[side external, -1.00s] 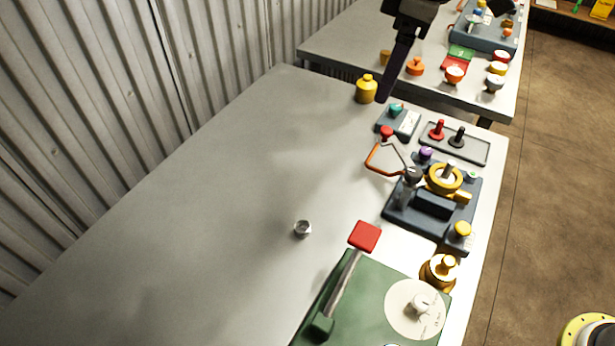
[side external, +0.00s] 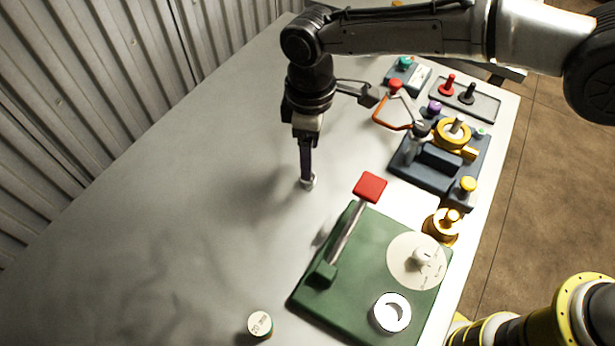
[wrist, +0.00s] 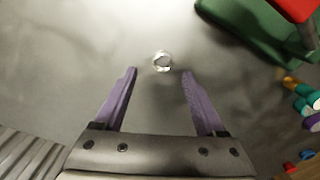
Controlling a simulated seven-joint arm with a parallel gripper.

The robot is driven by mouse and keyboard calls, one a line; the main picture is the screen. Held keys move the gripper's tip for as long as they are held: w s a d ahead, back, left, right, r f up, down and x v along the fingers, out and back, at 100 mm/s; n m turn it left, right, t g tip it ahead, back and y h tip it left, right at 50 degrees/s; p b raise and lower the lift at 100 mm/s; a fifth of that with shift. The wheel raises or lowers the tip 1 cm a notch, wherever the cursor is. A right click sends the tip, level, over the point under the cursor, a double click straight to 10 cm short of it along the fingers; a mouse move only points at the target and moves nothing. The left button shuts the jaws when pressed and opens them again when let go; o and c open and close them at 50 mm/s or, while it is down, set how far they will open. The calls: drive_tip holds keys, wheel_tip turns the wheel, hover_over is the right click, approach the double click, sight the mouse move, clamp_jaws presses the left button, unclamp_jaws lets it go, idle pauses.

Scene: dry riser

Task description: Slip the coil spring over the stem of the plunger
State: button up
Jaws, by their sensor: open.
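A small pale metal ring-shaped piece, which looks like the coil spring (side external: 310,183), rests on the grey table left of the green base. In the wrist view the spring (wrist: 162,61) lies just beyond the fingertips, centred between them. My gripper (wrist: 160,73) is open and empty, fingers on either side of that line. In the side view my gripper (side external: 306,181) points down at the spring, partly hiding it. I cannot tell whether the fingertips touch the table. I cannot tell for certain which piece is the plunger; upright red (side external: 447,85) and black (side external: 468,94) pieces stand in a tray.
A green base (side external: 338,297) with a red-topped lever (side external: 370,187) stands close right of my gripper. A dark blue fixture (side external: 410,165) with a yellow ring around a stem lies behind it. A small labelled cylinder (side external: 260,325) stands in front. The table's left side is clear.

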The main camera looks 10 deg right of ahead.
drive_tip(key=shift+s+f, duration=0.15)
drive_tip(key=shift+f, duration=1.3)
drive_tip(key=shift+s+f, duration=0.1)
drive_tip(key=shift+f, duration=1.35)
clamp_jaws()
